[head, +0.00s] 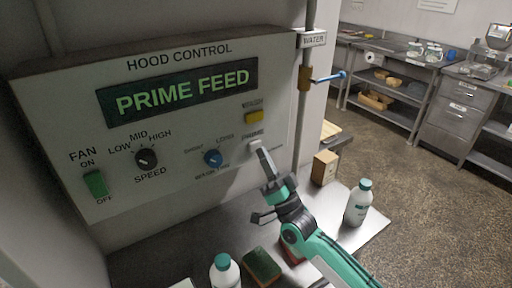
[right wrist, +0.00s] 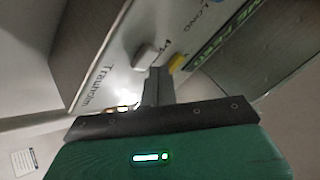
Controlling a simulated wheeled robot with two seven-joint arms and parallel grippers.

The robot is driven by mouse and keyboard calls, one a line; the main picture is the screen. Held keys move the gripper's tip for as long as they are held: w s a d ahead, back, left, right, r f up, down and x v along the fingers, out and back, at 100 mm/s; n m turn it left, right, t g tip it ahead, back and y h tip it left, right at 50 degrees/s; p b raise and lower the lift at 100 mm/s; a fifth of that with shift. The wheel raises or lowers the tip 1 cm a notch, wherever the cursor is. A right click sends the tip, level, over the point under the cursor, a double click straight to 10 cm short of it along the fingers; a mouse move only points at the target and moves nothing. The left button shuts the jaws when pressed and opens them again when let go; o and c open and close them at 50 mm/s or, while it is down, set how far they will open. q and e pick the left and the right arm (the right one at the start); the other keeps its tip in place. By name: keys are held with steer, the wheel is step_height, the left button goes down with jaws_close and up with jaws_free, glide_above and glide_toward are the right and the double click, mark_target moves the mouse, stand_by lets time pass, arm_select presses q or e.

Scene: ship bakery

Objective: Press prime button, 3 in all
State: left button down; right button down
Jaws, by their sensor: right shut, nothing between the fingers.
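The hood control panel (head: 200,165) stands at the left of the head view, with a lit green display (head: 183,90) reading "PRIME FEED". The pale prime button (head: 254,145) sits at the panel's right, by the PRIME label and below a yellow button (head: 254,117). My right gripper (head: 263,155) is shut and empty, its fingertips right at the prime button and partly covering it. In the right wrist view the shut fingers (right wrist: 158,82) reach toward the panel beside the pale button (right wrist: 145,57). I cannot tell whether they touch it. My left gripper is not in view.
A green fan switch (head: 95,184), a black speed knob (head: 146,158) and a blue knob (head: 213,158) are on the panel. Below, the steel counter holds white bottles (head: 358,205), a sponge (head: 262,266) and a small box (head: 325,168). A pipe with a blue-handled valve (head: 330,77) runs at the right.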

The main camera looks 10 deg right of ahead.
steer(key=shift+w+a, duration=0.25)
steer(key=shift+w, duration=0.35)
stand_by(0.7)
steer(key=shift+s, duration=0.15)
stand_by(0.3)
steer(key=shift+s+d, duration=0.3)
steer(key=shift+s, duration=0.4)
steer(key=shift+s+d+p, duration=0.2)
steer(key=shift+s+d, duration=0.1)
steer(key=shift+s, duration=0.45)
steer(key=shift+s+d+p, duration=0.2)
steer(key=shift+s+d, duration=0.05)
steer(key=shift+s, duration=0.55)
steer(key=shift+s+d+p, duration=0.2)
steer(key=shift+s+d, duration=0.1)
steer(key=shift+s, duration=0.45)
stand_by(0.8)
